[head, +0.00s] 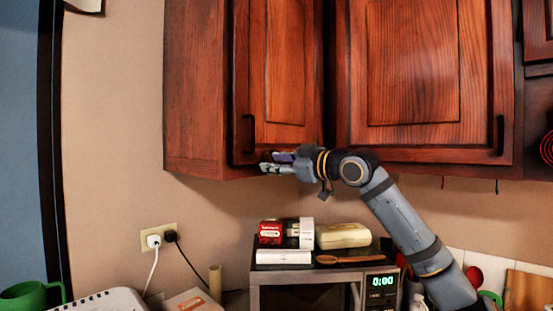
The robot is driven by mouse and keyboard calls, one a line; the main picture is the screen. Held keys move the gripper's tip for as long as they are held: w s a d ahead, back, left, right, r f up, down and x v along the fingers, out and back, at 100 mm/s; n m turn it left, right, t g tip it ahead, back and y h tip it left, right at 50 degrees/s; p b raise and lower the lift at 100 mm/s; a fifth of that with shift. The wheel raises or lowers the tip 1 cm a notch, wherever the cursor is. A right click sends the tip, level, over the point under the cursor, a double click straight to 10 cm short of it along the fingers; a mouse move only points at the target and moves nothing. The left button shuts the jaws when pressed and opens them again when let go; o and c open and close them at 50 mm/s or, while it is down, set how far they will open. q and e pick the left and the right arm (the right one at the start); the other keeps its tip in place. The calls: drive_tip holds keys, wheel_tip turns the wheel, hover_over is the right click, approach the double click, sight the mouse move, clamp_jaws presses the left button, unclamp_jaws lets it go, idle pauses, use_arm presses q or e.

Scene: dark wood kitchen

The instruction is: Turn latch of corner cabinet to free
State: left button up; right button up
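The dark red wood wall cabinet (197,85) fills the upper middle. Its narrow left door (285,70) has a black vertical handle (249,134) near its lower left, and appears closed. The wide right door (413,140) also appears closed, with a black handle (499,135) at its lower right. My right gripper (267,163) is at the bottom edge of the left door, fingers pointing left, just below and right of the left handle. I cannot tell whether it touches the door or how far its fingers are parted. No latch can be made out. My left gripper is out of view.
Below, a microwave (262,275) carries small boxes (271,232), a yellow container (343,236) and a wooden spoon (352,258). A wall outlet (158,238) with two plugs is at left. A green mug (33,296) stands lower left.

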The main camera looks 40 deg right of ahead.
drive_tip(key=shift+c, duration=0.4)
clamp_jaws()
drive_tip(key=n, duration=0.4)
drive_tip(key=a+f+n+b, duration=0.1)
drive_tip(key=n, duration=0.3)
drive_tip(key=f+n+b, duration=0.1)
drive_tip(key=n, duration=0.3)
drive_tip(key=shift+a+f, duration=0.2)
idle(0.5)
drive_tip(key=shift+o, duration=0.4)
unclamp_jaws()
drive_tip(key=shift+s, duration=0.1)
